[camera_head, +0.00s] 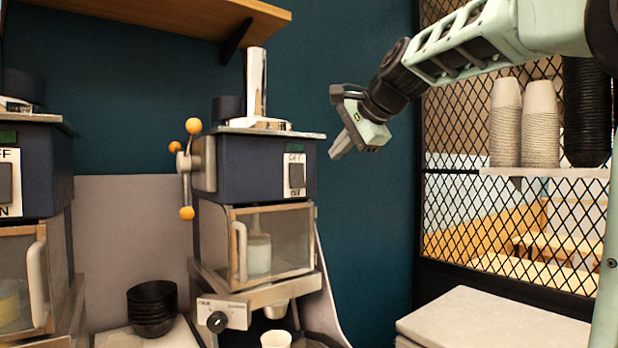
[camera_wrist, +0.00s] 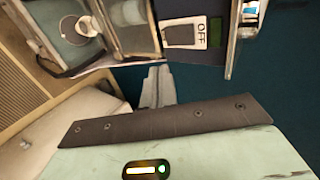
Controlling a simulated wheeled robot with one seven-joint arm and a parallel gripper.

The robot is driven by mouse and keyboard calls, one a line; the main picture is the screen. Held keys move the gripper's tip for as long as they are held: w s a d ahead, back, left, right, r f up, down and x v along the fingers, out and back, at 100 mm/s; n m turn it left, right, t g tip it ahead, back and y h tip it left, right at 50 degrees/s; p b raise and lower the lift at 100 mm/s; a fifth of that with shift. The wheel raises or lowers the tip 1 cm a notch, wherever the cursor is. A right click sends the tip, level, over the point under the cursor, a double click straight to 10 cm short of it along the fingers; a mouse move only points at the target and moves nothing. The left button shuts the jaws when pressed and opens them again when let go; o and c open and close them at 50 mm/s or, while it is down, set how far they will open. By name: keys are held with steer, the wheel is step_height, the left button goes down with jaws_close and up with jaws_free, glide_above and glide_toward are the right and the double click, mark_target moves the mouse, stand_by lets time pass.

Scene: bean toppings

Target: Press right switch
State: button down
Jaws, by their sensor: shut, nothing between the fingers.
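The right switch (camera_head: 297,176) is a dark rocker on a white plate marked OFF and ON. It is on the front of the right-hand blue machine (camera_head: 240,165). It also shows in the wrist view (camera_wrist: 180,34), turned on its side, with the OFF label beside it. My gripper (camera_head: 336,154) is shut and empty. It hangs in the air to the right of the switch and slightly above it in the head view, apart from the machine. In the wrist view the closed fingertips (camera_wrist: 157,72) are just below the switch plate. Contact is not visible.
A similar machine with its own switch (camera_head: 5,183) stands at the left edge. A glass-fronted box (camera_head: 270,245) is below the right switch. Black bowls (camera_head: 152,308) and a white cup (camera_head: 276,339) are lower down. A mesh partition (camera_head: 460,215) stands at right.

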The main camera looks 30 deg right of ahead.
steer(key=p, duration=0.4)
glide_toward(299, 183)
step_height(299, 183, down, 4)
steer(key=w, duration=0.1)
steer(key=w+p, duration=0.1)
steer(key=w, duration=0.3)
steer(key=shift+a+p, duration=0.15)
steer(key=shift+p, duration=0.15)
steer(key=shift+f, duration=0.15)
steer(key=shift+w+f+b, duration=0.15)
steer(key=shift+f+b, duration=0.25)
steer(key=shift+b, duration=0.85)
steer(key=shift+r+t, duration=0.3)
steer(key=shift+r, duration=0.05)
